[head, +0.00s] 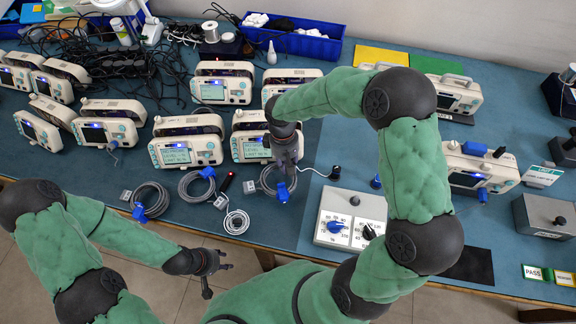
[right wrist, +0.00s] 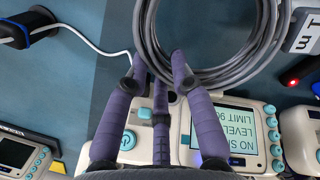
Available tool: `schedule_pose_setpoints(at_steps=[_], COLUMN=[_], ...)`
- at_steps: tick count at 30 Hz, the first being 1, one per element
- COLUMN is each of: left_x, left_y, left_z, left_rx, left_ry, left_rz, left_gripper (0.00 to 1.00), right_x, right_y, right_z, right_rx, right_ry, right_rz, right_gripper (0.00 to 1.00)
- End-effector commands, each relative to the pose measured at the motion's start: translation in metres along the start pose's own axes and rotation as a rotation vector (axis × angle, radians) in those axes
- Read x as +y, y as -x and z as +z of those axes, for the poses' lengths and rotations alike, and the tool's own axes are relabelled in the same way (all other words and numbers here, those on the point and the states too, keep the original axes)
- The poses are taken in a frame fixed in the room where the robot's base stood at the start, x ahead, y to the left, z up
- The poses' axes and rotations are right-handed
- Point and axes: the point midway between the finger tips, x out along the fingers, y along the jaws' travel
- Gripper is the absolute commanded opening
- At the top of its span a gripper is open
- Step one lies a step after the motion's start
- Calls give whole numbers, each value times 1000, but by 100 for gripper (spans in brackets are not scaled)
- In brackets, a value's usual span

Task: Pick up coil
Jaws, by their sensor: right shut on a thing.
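A grey cable coil (head: 268,182) with a blue connector (head: 283,193) lies near the table's front edge, in front of a monitor. In the right wrist view the purple fingers (right wrist: 168,70) close at the rim of the grey coil (right wrist: 215,74). The exact grip is partly hidden by the fingers. My left gripper (head: 212,270) is open and empty, below the table's front edge. Other grey coils (head: 197,176) and a white coil (head: 237,222) lie to the left.
Several monitors (head: 187,143) stand in rows behind the coils. A grey box with dials (head: 350,215) sits to the right, with a white cable running beside it. A blue bin (head: 292,38) and tangled black cables are at the back. A small label (right wrist: 304,32) lies beside the coil.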

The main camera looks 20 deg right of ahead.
Motion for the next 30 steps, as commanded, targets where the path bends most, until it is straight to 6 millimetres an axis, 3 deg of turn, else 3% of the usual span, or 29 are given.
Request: schedule_pose_setpoints(at_steps=[9, 18, 24, 30], left_x=[9, 14, 15, 15], left_y=[25, 39, 42, 43], left_z=[1, 1, 2, 2], left_rx=[0, 0, 0, 0], left_ry=[0, 0, 0, 0], left_rz=[0, 0, 0, 0], left_gripper=[40, 40, 40, 40], right_x=[-44, -99, -115, -120], right_y=[57, 76, 82, 83], right_z=[28, 58, 67, 69], right_rx=[2, 0, -1, -1], right_ry=[5, 5, 2, 1], right_rz=[1, 1, 1, 0], right_gripper=[0, 0, 0, 0])
